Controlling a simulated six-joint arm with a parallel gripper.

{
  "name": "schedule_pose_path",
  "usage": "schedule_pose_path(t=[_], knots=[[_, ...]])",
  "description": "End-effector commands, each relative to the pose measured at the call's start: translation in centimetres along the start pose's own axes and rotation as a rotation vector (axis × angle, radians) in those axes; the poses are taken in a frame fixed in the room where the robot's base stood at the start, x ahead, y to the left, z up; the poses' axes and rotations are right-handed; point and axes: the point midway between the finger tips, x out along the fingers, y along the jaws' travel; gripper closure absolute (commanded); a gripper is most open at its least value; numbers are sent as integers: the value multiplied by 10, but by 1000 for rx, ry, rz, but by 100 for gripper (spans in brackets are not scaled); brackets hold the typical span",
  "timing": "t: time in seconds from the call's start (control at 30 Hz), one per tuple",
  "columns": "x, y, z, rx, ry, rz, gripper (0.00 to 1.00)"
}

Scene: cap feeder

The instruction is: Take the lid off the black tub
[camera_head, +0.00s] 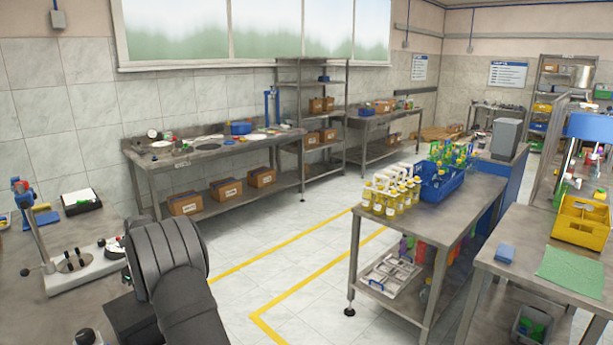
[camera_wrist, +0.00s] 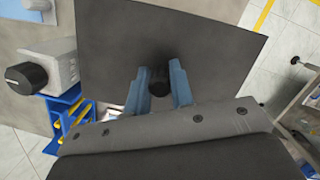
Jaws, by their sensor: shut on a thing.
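In the wrist view a broad, flat dark grey lid (camera_wrist: 115,45) fills the middle of the picture. A short black knob (camera_wrist: 159,80) stands on it. My gripper (camera_wrist: 160,88) has its two blue fingers on either side of the knob and is shut on it. The tub's walls do not show in the wrist view, so I cannot tell whether the lid rests on the tub. In the head view my dark arm hides the gripper and the knob. A dark boxy shape (camera_head: 128,318) shows beside my arm at the lower left; I cannot tell tub from lid there.
In the wrist view a grey device with a black knob (camera_wrist: 27,78) stands left of the lid, above a blue bin (camera_wrist: 68,118). In the head view a stand with a white base (camera_head: 85,272) is left of my arm. Floor with yellow lines (camera_head: 270,262) lies open to the right.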

Motion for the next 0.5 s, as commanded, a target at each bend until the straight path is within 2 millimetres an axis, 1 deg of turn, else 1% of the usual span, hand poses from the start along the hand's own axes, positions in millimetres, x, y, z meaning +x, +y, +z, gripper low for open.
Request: schedule_pose_path(t=[0.5], knots=[[-26, 0, 6, 0, -2, -2, 99]])
